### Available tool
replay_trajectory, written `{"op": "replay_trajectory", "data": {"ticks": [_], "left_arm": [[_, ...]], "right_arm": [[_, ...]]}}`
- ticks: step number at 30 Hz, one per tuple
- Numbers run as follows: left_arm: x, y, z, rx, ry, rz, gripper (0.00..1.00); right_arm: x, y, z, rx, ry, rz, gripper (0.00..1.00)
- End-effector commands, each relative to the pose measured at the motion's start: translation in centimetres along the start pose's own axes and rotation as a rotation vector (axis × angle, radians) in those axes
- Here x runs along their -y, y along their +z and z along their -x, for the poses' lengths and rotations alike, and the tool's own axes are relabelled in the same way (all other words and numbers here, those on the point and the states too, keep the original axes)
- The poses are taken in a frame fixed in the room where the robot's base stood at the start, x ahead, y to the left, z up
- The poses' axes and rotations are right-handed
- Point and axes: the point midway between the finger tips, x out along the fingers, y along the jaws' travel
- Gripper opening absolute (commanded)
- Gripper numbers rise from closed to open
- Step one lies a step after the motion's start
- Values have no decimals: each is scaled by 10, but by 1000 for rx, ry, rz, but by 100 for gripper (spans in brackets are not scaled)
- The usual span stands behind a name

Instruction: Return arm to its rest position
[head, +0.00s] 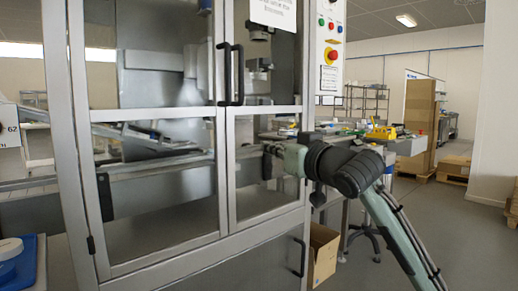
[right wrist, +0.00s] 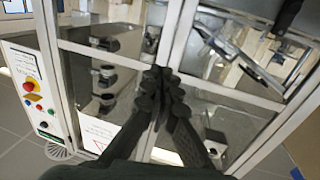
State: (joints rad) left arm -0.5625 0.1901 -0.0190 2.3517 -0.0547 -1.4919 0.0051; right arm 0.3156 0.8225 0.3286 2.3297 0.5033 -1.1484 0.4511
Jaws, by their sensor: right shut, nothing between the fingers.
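My right arm comes in from the right in the head view, and its gripper (head: 271,150) is in front of the lower glass pane of the machine's narrow right door. In the right wrist view the gripper's dark fingers (right wrist: 163,80) are together and empty, pointing toward the machine's glass front. I cannot tell whether the fingertips touch the door. My left gripper is not in view.
The metal-framed machine (head: 220,150) has dark door handles (head: 231,75) above my gripper and a control panel with a red button (head: 331,54). A cardboard box (head: 323,254) stands beside its base. A white tub (head: 9,262) is at the lower left. Open floor lies right.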

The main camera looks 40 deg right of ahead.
Motion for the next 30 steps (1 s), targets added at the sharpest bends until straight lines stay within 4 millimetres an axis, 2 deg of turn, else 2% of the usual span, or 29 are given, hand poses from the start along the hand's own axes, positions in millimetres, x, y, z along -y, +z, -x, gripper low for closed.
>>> {"op": "replay_trajectory", "data": {"ticks": [4,10,11,14,17,18,22,24,26,27,30], "left_arm": [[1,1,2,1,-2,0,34],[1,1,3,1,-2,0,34],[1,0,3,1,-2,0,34],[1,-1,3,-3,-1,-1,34],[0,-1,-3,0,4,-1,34],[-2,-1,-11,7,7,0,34],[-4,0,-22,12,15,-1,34],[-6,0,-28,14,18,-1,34],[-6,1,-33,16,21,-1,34],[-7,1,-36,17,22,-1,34],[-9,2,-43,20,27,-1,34]], "right_arm": [[-1,0,7,1,-1,1,0],[-1,4,6,9,0,0,0],[-1,8,4,17,2,1,0],[-2,41,-5,82,11,4,0],[-1,102,-15,197,25,15,0],[0,132,-17,253,31,23,0],[6,232,-10,439,43,58,0],[12,285,2,539,45,80,0],[18,329,16,623,43,99,0],[22,357,28,678,40,113,0],[35,424,64,815,26,149,0]]}}
